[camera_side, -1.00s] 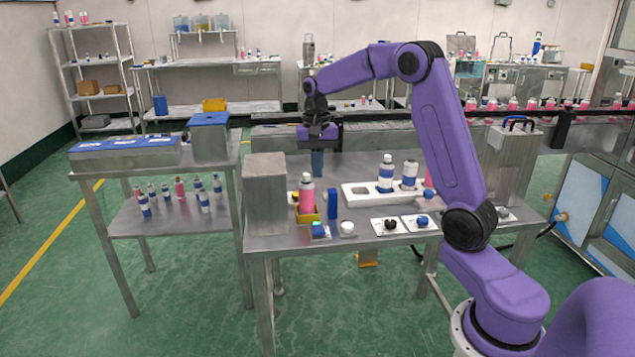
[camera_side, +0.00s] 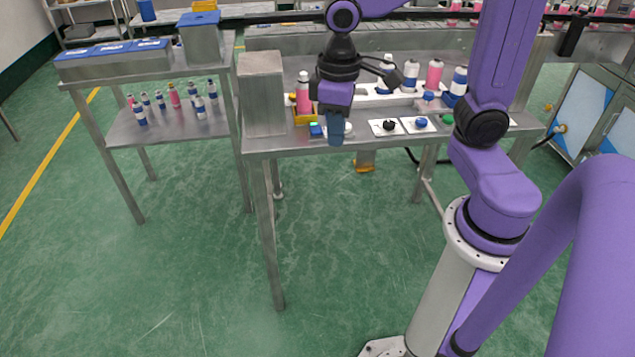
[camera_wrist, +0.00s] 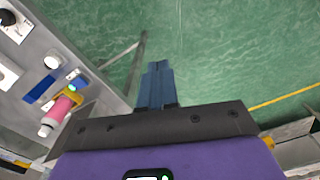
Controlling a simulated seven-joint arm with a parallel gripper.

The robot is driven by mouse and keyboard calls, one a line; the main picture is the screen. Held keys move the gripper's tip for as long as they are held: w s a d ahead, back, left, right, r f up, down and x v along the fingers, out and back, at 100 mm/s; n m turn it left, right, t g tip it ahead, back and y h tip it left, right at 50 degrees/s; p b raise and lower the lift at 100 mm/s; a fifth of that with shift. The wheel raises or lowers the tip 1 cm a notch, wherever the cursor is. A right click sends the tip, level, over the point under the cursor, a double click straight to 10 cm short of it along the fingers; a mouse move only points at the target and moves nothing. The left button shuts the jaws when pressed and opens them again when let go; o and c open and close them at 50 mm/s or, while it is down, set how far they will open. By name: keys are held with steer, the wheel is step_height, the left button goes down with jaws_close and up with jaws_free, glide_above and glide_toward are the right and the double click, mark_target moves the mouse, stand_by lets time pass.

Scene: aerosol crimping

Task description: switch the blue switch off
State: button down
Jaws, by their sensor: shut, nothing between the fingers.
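The blue switch (camera_side: 316,130), with a lit green part, sits at the table's front edge in the side view. It also shows in the wrist view (camera_wrist: 79,79) with a green light beside it. My gripper (camera_side: 336,140) is shut and empty, its blue fingers pointing down just right of the switch, near the table's front edge. In the wrist view the shut fingers (camera_wrist: 157,68) appear over the green floor, clear of the switch. I cannot tell their exact height. A separate round blue knob (camera_side: 421,122) sits on a white plate further right.
A pink bottle (camera_side: 303,92) stands in a yellow holder (camera_side: 303,116) behind the switch. A grey metal block (camera_side: 262,95) stands to its left. A white knob (camera_wrist: 53,60), a blue bar (camera_wrist: 40,88) and a black knob (camera_side: 389,125) are nearby. Open floor lies before the table.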

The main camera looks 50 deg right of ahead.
steer(key=s+f+n, duration=0.2)
steer(key=s+n, duration=0.5)
steer(key=s, duration=0.6)
steer(key=w+r+m, duration=0.2)
steer(key=w+m, duration=0.3)
steer(key=w, duration=0.5)
steer(key=m+g+y, duration=0.2)
steer(key=m, duration=1.4)
glide_above(317, 131)
steer(key=w+d, duration=0.2)
steer(key=d, duration=0.1)
steer(key=x, duration=0.9)
steer(key=w+x, duration=0.1)
steer(key=x, duration=0.4)
steer(key=shift+f, duration=0.1)
steer(key=shift+s+f+t+h, duration=0.1)
steer(key=shift+t+h, duration=0.2)
